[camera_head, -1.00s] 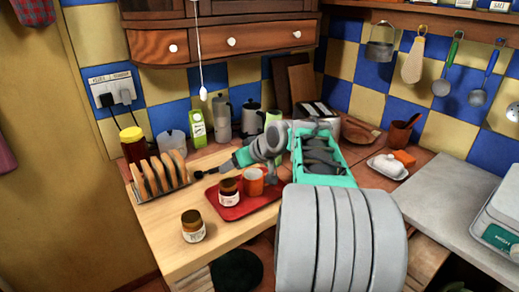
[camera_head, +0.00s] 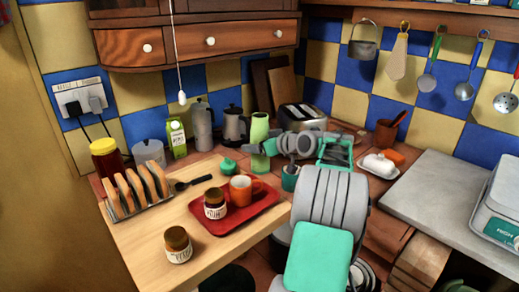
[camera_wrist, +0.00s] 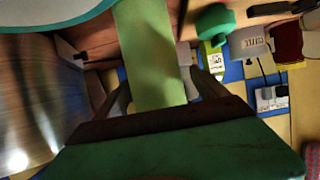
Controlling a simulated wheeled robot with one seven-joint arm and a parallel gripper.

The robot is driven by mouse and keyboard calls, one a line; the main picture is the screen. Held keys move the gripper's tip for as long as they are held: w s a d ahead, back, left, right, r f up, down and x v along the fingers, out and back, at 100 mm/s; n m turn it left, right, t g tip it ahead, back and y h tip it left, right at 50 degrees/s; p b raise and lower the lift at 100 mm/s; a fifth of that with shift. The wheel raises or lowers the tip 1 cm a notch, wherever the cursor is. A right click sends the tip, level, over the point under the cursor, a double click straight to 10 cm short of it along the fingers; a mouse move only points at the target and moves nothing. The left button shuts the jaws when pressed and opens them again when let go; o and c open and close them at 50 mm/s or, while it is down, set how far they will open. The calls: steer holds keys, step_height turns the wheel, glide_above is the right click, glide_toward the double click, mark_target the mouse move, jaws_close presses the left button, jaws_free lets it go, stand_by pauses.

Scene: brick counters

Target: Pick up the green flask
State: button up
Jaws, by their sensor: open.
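The green flask (camera_head: 259,128) is a tall light green cylinder standing upright at the back of the counter, left of the toaster. My gripper (camera_wrist: 162,88) is open. In the wrist view, the flask (camera_wrist: 150,45) shows between the two fingers, with a finger on each side. I cannot tell whether either finger touches it.
A silver toaster (camera_head: 301,116) stands just right of the flask. A dark coffee pot (camera_head: 234,126) and a metal pot (camera_head: 203,126) are to its left. A red tray (camera_head: 234,222) with a jar (camera_head: 215,205) and an orange mug (camera_head: 241,189) lies in front.

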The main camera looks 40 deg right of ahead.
steer(key=shift+s, duration=0.1)
steer(key=shift+c, duration=0.2)
steer(key=shift+r, duration=0.1)
jaws_close()
stand_by(0.5)
